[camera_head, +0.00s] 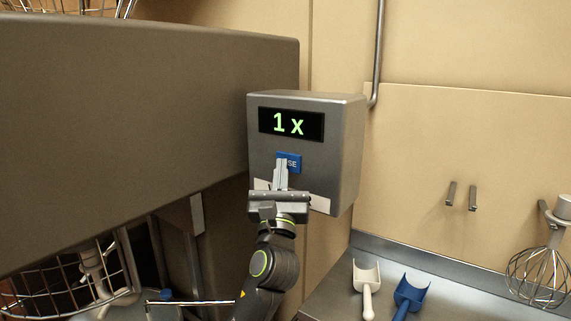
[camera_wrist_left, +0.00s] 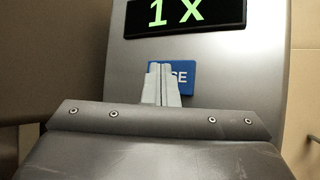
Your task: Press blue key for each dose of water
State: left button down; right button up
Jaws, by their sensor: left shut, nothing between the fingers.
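A grey metal box (camera_head: 349,150) is fixed to the wall in the middle of the head view. Its black display (camera_head: 290,124) reads "1 x" in green. Below the display is a blue key (camera_head: 295,162) with white letters; only "SE" shows, the rest is hidden behind my fingers. My left gripper (camera_head: 281,170) is shut and empty, with its fingertips in front of the left part of the key. The left wrist view also shows the fingertips over the blue key (camera_wrist_left: 186,78). I cannot tell whether they touch it. My right gripper is not in view.
A large dark grey body (camera_head: 140,120) fills the upper left, next to the box. A metal counter at the lower right holds a white scoop (camera_head: 367,285) and a blue scoop (camera_head: 410,295). A wire whisk (camera_head: 538,275) hangs at the right. A wire basket (camera_head: 75,285) is at the lower left.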

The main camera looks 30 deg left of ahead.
pick_arm(q)
jog(key=shift+s+a+p, duration=0.1)
jog(key=shift+s+p, duration=0.5)
jog(key=shift+s, duration=0.35)
jog(key=s+p, duration=0.1)
jog(key=s, duration=0.1)
jog(key=s+p, duration=0.1)
jog(key=s, duration=0.2)
jog(key=shift+a+p, duration=0.2)
jog(key=shift+p, duration=0.15)
dwell(0.5)
dwell(3.5)
